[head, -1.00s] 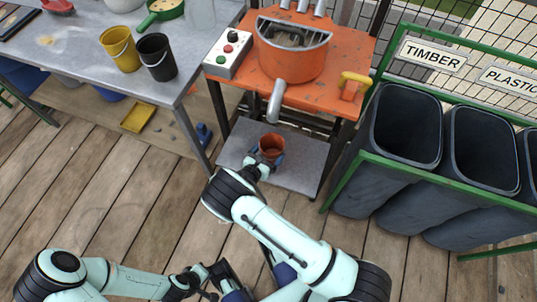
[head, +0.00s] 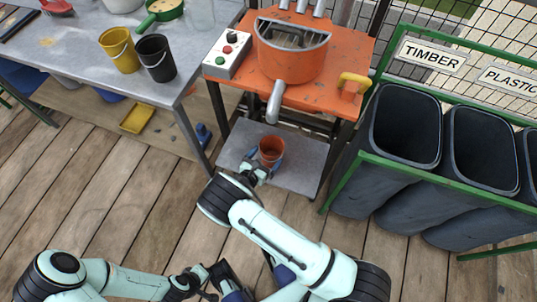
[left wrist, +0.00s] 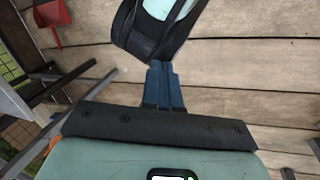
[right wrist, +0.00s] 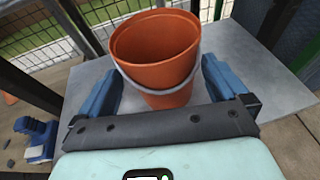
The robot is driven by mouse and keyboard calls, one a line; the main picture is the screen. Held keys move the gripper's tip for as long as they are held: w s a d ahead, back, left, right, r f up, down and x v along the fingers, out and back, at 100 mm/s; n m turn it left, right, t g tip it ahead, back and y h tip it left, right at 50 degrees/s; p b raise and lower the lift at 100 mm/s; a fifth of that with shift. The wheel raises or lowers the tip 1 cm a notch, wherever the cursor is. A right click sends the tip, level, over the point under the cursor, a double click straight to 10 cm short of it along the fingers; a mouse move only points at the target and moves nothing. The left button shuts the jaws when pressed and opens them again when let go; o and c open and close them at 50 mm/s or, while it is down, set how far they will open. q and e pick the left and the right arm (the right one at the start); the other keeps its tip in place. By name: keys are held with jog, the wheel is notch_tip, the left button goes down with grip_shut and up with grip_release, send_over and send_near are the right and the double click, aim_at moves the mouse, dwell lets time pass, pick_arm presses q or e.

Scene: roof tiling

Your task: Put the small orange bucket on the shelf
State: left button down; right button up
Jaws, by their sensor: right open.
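The small orange bucket (head: 271,150) stands upright on the grey lower shelf (head: 300,171) under the orange machine. In the right wrist view the bucket (right wrist: 156,55) has a pale handle hanging around its side. My right gripper (head: 264,163) is open, its blue fingers (right wrist: 160,85) apart on either side of the bucket's lower part. Gaps show between the fingers and the bucket. My left gripper (left wrist: 163,72) is shut and empty, its blue fingers together above the plank floor, low in front of my body.
The orange machine (head: 292,62) with a spout overhangs the shelf, with table legs around it. A workbench (head: 90,62) at left holds a yellow bucket (head: 119,50) and a black bucket (head: 156,57). Dark bins (head: 405,125) in a green frame stand at right.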

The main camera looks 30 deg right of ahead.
pick_arm(q)
jog(key=shift+s+d+r+g+p, duration=0.15)
jog(key=shift+s+d+r+p, duration=0.15)
jog(key=shift+s+r, duration=0.2)
jog(key=shift+s+d+r+g+p, duration=0.15)
jog(key=shift+s+d+r+p, duration=0.15)
jog(key=shift+s, duration=0.25)
pick_arm(e)
jog(key=v, duration=1)
pick_arm(q)
jog(key=shift+a, duration=0.1)
pick_arm(e)
jog(key=shift+a, duration=0.1)
jog(key=shift+r, duration=0.1)
